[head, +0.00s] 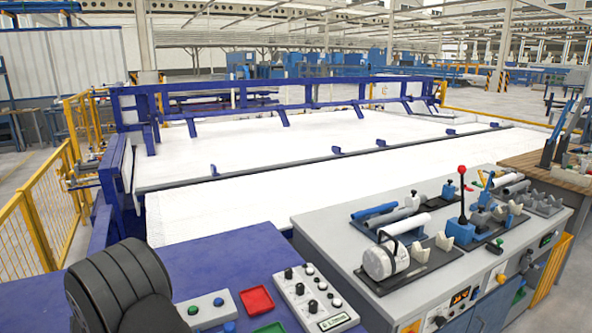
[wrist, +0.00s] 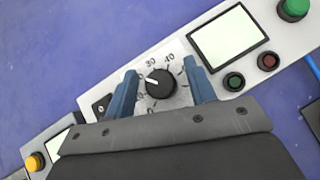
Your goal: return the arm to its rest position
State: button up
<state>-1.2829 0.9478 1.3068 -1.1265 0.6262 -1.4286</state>
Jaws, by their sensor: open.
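In the wrist view, my gripper (wrist: 160,69) is open, with one blue finger on each side of a black dial knob (wrist: 160,84) on a white panel. Both fingers appear apart from the knob, though the height between them is hard to tell. Nothing is held. In the head view the fingers are out of sight; a dark ribbed part (head: 120,290) at the lower left may be my arm.
The wrist view also shows a small screen (wrist: 229,38), a green button (wrist: 293,8) and a yellow button (wrist: 35,162). In the head view, a bench with pipes and holders (head: 400,245) stands right, a control box (head: 313,298) at the bottom, and yellow fencing (head: 35,215) left.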

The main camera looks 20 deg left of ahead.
jog(key=shift+n+g+y, duration=0.3)
jog(key=shift+n+y, duration=0.3)
jog(key=shift+n, duration=0.2)
jog(key=shift+v, duration=2)
jog(key=shift+o, duration=0.4)
